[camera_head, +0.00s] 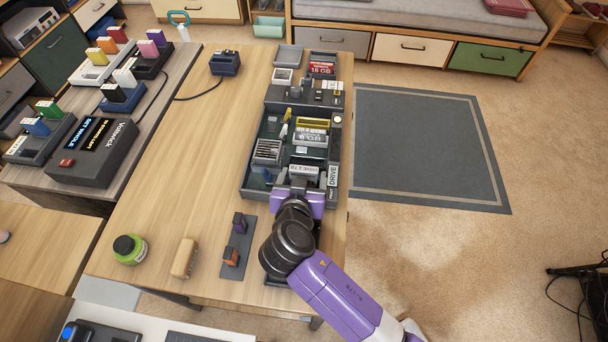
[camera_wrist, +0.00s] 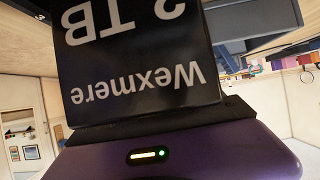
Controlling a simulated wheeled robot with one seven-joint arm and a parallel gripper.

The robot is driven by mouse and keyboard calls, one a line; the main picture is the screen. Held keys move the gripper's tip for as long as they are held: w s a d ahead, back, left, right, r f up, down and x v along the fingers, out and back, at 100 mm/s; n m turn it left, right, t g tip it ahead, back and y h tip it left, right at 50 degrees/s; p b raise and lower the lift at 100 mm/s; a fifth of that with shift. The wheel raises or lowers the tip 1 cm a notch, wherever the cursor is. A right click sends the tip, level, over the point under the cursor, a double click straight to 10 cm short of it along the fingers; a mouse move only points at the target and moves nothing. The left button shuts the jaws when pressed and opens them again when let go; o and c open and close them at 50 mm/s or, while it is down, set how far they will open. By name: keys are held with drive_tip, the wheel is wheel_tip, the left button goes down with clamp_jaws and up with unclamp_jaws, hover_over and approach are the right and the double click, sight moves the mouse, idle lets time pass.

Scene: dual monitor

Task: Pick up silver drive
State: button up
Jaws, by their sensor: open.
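A drive with a pale, silver-looking top edge (camera_head: 303,170) stands at the near end of the dark equipment tray (camera_head: 254,183). Its lettering is small and seems to read 2 TB. My gripper (camera_head: 302,188) is right at the drive's near side, reaching from the front of the table. In the wrist view, a dark face lettered "Wexmere 2 TB" (camera_wrist: 140,65) fills the upper middle, very close to my purple hand. My gripper is open. The fingertips are mostly hidden, so I cannot tell whether they touch the drive.
A slotted metal block (camera_head: 267,151) and a yellow-edged unit (camera_head: 312,125) sit in the tray. The table's left middle is clear.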

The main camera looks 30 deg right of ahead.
drive_tip(key=shift+w+d+f, duration=0.25)
drive_tip(key=shift+w+f, duration=0.05)
drive_tip(key=shift+w, duration=0.05)
drive_tip(key=c, duration=1.3)
drive_tip(key=shift+r, duration=0.1)
